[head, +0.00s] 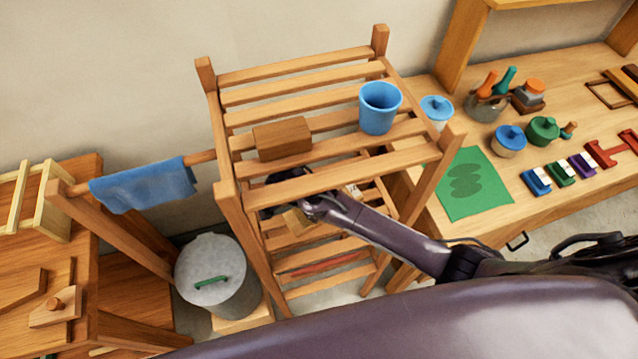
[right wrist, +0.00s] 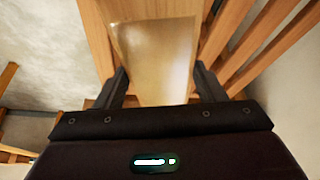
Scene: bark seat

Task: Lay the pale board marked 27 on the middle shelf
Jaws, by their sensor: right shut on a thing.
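The pale board (right wrist: 155,60) is between the two fingers of my right gripper (right wrist: 160,84) in the right wrist view. No number can be read on its visible face. The middle shelf (head: 325,246) is slatted and partly covered by my arm. Whether the board touches it cannot be told. My left gripper is out of view.
The rack's top shelf (head: 330,95) holds a brown block (head: 282,139) and a blue cup (head: 379,108). A red item (head: 322,263) lies lower in the rack. A grey lidded bin (head: 212,270) stands left of it. A blue cloth (head: 142,184) hangs on a rail. A crowded workbench stands right.

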